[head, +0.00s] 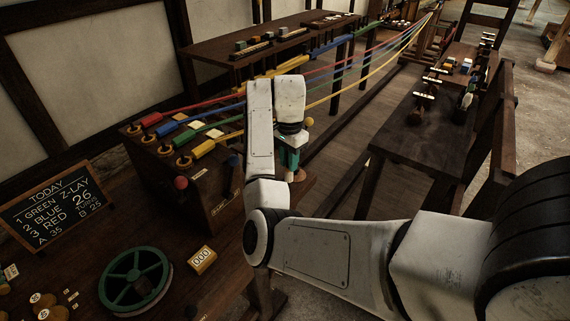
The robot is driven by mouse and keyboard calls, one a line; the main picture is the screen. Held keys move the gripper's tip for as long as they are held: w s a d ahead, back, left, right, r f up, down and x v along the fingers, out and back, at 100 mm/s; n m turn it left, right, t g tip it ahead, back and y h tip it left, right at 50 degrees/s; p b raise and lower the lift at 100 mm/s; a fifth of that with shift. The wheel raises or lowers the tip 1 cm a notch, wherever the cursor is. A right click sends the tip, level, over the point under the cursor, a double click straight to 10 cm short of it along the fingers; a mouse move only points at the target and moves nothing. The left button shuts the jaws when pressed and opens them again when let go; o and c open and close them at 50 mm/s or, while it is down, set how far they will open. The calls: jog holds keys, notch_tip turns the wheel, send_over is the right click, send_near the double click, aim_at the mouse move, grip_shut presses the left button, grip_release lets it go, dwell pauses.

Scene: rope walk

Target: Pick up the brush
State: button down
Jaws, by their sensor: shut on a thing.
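My gripper (291,160) points down at the end of my white arm, near the middle of the view, beside the right end of the dark wooden box with the rope hooks. It is shut on a small brownish thing (299,175), which looks to be the brush. My gripper hides most of it, so its full shape and its bristles cannot be made out.
The dark box (222,211) with coloured ropes stands left of my gripper. A long dark bench (400,137) with several small things runs along the right.

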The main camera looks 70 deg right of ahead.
jog(key=s+a+r+p, duration=0.3)
jog(key=s+a+r, duration=0.2)
jog(key=s+a, duration=0.2)
jog(key=shift+s+a+r+p, duration=0.2)
jog(key=shift+r+p, duration=0.15)
dwell(0.6)
